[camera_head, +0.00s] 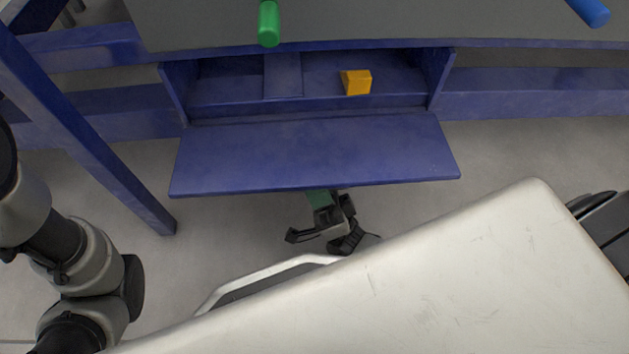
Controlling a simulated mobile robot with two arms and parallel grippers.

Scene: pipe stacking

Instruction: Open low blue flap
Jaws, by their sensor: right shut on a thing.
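The low blue flap (315,155) is folded down, its broad face showing in front of the opening of a low blue compartment (225,95). A small green piece (318,198) shows just below the flap's front edge, partly hidden by it. My right gripper (322,212) is at this green piece, close under the middle of the front edge, and is shut on it. The fingers are dark and small, so the exact contact is hard to see. My left arm shows at the left edge; its gripper is not in view.
A yellow block (357,83) sits inside the compartment. A grey top (400,25) above bears a green cylinder (268,24) and a blue one (590,11). A slanting blue leg (100,150) stands at the left. Grey floor (500,150) is clear right of the flap.

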